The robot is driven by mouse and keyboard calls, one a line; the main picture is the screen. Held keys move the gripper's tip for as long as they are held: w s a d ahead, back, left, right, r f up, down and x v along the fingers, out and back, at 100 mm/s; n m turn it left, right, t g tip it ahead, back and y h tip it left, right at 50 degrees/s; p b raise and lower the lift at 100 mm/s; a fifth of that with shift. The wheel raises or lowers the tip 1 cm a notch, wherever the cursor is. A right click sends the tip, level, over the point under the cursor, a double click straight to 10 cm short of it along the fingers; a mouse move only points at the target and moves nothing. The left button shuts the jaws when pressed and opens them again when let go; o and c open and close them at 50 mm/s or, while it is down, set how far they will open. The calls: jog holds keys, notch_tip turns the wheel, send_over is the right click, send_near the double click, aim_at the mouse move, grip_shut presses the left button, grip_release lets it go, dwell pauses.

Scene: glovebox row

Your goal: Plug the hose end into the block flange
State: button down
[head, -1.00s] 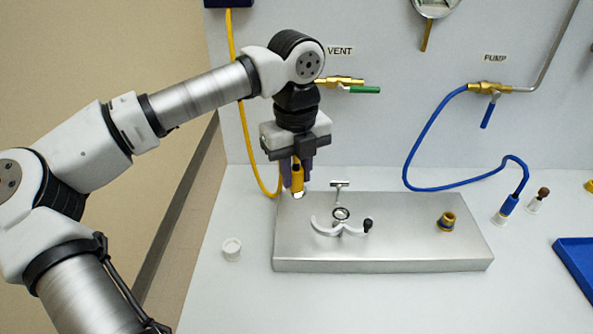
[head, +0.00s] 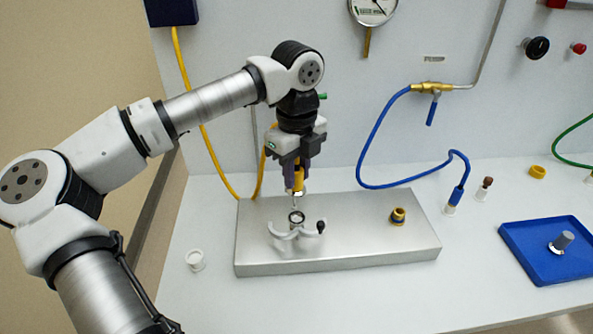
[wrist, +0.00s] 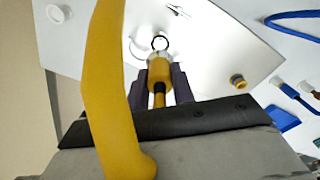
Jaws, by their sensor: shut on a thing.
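The block (head: 350,255) is a flat silver slab on the bench. Its flange (head: 296,217) is a small dark-rimmed ring on the top, with an open white clamp (head: 284,233) beside it. My gripper (head: 297,184) is shut on the yellow hose end (head: 299,179), which points down just above the flange, apparently apart from it. In the wrist view, the hose end (wrist: 159,72) sits between the fingers, its tip close to the ring (wrist: 160,42). The yellow hose (wrist: 105,80) crosses in front and hides part of the block.
A yellow-and-black fitting (head: 398,216) stands on the block's right. A white cap (head: 195,260) lies left of the block. A blue hose (head: 375,187) hangs to its blue end (head: 455,197) behind right. The bench front right of the block is clear.

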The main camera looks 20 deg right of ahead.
aim_at(296, 193)
jog(key=shift+f, duration=0.15)
notch_tip(296, 193, down, 6)
jog(key=b, duration=0.5)
jog(key=shift+r, duration=0.25)
jog(key=shift+b, duration=0.85)
dwell(1.2)
jog(key=shift+f+b, duration=1.05)
jog(key=shift+f, duration=0.15)
jog(key=c, duration=1.1)
grip_release()
